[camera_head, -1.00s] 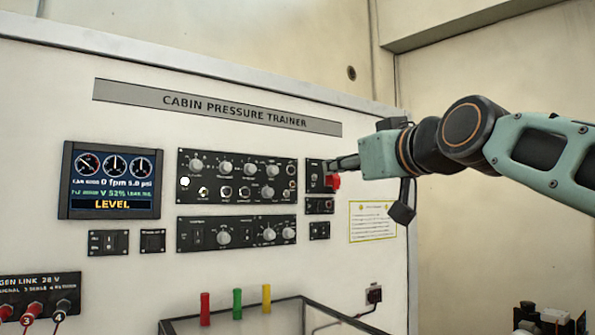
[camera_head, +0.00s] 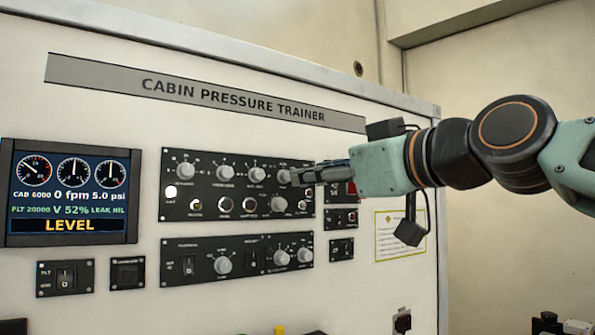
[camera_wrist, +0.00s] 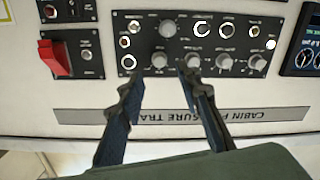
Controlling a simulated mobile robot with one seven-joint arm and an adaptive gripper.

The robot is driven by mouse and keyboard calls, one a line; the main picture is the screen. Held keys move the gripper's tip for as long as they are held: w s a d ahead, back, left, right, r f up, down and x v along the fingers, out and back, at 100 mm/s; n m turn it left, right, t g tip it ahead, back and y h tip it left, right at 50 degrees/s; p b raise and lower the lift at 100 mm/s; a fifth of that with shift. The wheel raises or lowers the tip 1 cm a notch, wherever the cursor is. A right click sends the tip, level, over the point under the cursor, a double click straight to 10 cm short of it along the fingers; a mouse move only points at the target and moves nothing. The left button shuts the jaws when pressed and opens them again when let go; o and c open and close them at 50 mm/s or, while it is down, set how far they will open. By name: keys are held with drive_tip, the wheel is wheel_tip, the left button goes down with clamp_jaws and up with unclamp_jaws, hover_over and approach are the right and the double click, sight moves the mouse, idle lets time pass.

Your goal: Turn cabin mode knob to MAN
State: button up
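The upper black control panel (camera_head: 170,212) has a top row of round grey knobs. The rightmost knob of that row (camera_head: 284,177) is beside my gripper (camera_head: 296,179). In the wrist view, which is upside down, my gripper (camera_wrist: 159,76) is open, with one finger on each side of this knob (camera_wrist: 159,60) and the tips just short of it or level with it. I cannot tell whether a finger touches it. The knob labels are too small to read, so I cannot confirm which knob is cabin mode.
Neighbouring knobs (camera_wrist: 194,61) and toggles sit close by. A red guarded switch (camera_wrist: 56,58) is on the small panel beside. A display (camera_head: 70,192) at left reads LEVEL. A lower panel (camera_head: 237,260) has more knobs.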

sight(289, 176)
drive_tip(key=p+x, duration=0.1)
drive_tip(key=x, duration=0.5)
drive_tip(key=shift+w, duration=0.15)
clamp_jaws()
